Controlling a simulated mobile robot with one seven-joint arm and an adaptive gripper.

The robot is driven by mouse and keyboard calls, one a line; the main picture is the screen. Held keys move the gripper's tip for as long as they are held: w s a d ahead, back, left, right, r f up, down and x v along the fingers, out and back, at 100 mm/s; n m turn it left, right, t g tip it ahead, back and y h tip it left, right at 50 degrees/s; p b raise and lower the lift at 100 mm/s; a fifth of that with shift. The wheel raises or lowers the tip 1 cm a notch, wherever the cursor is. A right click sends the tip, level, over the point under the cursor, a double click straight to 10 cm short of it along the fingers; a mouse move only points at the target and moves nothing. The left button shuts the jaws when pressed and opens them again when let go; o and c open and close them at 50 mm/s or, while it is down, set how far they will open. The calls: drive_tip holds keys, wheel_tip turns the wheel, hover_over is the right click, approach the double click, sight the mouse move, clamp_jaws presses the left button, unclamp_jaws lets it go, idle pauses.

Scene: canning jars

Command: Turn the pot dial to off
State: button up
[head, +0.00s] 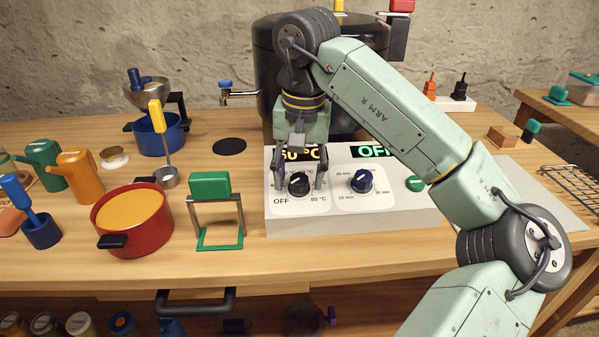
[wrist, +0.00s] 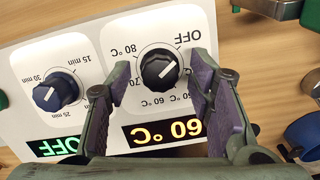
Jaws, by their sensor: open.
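The pot dial (head: 299,183) is a black knob on the white front panel; it also shows in the wrist view (wrist: 160,69). A white line on its face runs slantwise; I cannot tell which end is the pointer. OFF and several temperatures are printed around it. The pot display (wrist: 164,131) reads 60 °C and is partly hidden by my arm in the head view. My gripper (head: 299,187) points down at the panel, open, with one finger on each side of the dial. Gaps show between the fingers and the knob in the wrist view.
A blue timer dial (head: 363,181) sits just right of the pot dial, with its display (head: 374,151) reading OFF. A green button (head: 415,184) is farther right. A green-handled jar lifter (head: 211,186) and a red pot (head: 134,222) stand left of the panel.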

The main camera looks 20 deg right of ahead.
sight(302, 184)
wheel_tip(302, 184, up, 12)
drive_tip(key=s, duration=0.1)
idle(0.5)
idle(0.4)
